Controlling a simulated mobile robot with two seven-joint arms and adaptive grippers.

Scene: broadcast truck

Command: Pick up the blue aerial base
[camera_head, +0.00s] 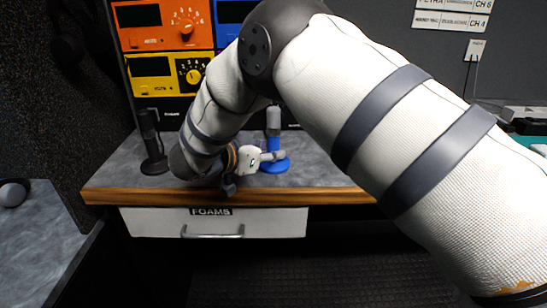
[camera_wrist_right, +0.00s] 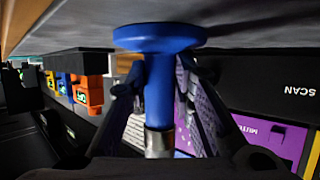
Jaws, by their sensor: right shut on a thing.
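The blue aerial base (camera_head: 276,165) stands upright on the grey counter, with a round blue foot, a blue stem and a grey upper part. In the right wrist view the blue aerial base (camera_wrist_right: 158,38) appears with its foot at the top, its stem between the fingers. My right gripper (camera_head: 270,156) reaches it from the left, low over the counter. In the wrist view my right gripper (camera_wrist_right: 158,85) is shut on the stem, a finger on each side. The foot is at or very near the counter; I cannot tell if they touch. My left gripper is not in view.
A black microphone-like stand (camera_head: 152,150) is at the left on the counter (camera_head: 110,180). Orange and yellow devices (camera_head: 165,75) are stacked behind. A drawer labelled FOAMS (camera_head: 213,223) is under the wooden edge. The counter right of the base is partly hidden by my arm.

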